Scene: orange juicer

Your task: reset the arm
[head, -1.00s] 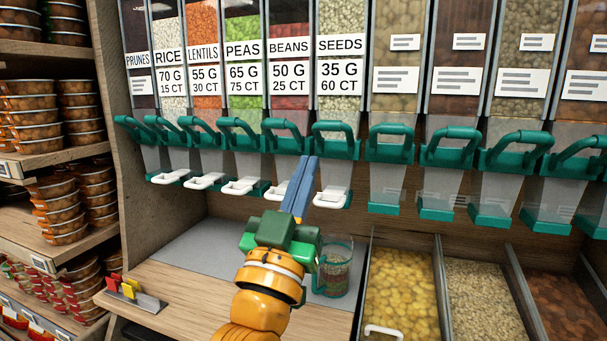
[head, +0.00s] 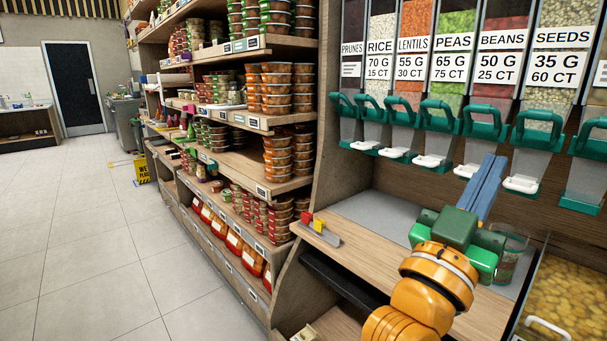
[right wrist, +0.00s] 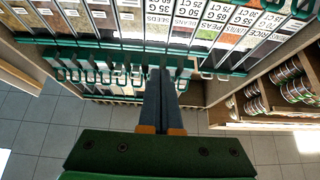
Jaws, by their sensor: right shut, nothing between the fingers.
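My right gripper (head: 488,175) has blue fingers closed together with nothing between them. It is raised in front of the row of dispensers (head: 452,117), near the spouts under the beans and seeds labels. In the right wrist view the shut fingers (right wrist: 160,82) point toward the dispenser handles. My left gripper is not in view.
A wooden counter (head: 395,262) with a grey mat lies below the dispensers. Red and yellow clips (head: 318,228) stand at its left end. Shelves of stacked tubs (head: 275,120) are left of it. A bin of yellow food (head: 560,290) is at right. The tiled floor (head: 95,235) is open.

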